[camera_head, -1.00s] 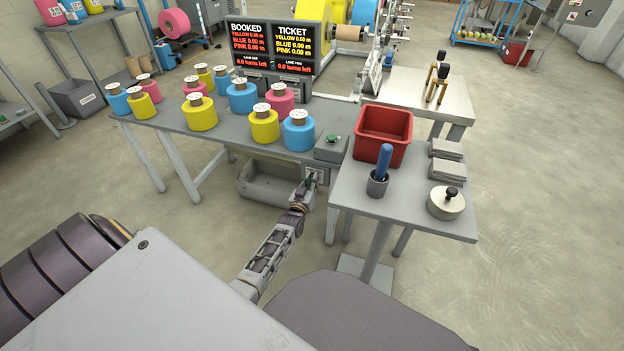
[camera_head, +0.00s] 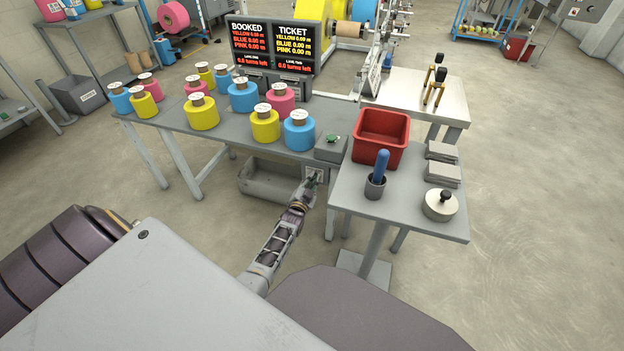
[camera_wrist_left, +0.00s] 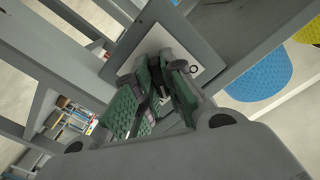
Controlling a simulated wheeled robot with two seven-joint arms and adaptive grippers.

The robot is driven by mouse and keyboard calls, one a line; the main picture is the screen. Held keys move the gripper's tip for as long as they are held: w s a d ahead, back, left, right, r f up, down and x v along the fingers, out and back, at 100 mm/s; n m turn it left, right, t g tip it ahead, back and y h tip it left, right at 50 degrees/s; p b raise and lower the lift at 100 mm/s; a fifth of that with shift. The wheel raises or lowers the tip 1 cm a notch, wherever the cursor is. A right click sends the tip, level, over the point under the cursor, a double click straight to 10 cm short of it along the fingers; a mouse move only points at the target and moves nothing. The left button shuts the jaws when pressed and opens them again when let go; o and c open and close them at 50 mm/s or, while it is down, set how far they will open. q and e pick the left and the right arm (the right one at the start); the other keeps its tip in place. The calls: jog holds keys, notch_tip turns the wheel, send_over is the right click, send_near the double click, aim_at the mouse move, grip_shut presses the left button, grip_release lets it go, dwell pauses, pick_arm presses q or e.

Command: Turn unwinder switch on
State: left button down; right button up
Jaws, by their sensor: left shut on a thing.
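The unwinder switch (camera_head: 316,172) is a small pale plate on a grey backing, mounted below the edge of the grey table. My left gripper (camera_head: 311,184) reaches up to it from below, right at its front. In the left wrist view the pale switch plate (camera_wrist_left: 196,66) sits tilted behind the fingers, with a small dark ring beside them. The green-padded fingers of my left gripper (camera_wrist_left: 158,88) are closed in on the switch's handle at the plate's middle. The fingers hide most of the handle, so its exact position cannot be told. My right gripper is not in view.
Yellow, blue and pink spools stand on the grey table (camera_head: 232,137) above the switch. A grey trough (camera_head: 262,183) lies under it. A side table (camera_head: 408,205) with a red bin (camera_head: 381,137) stands close on the right. Table legs are near my left arm.

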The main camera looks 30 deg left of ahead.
pick_arm(q)
jog(key=m, duration=0.2)
jog(key=shift+f+m, duration=0.1)
jog(key=shift+m, duration=0.2)
dwell(0.4)
jog(key=c, duration=1.5)
grip_release()
jog(key=shift+s, duration=0.15)
jog(key=v, duration=0.7)
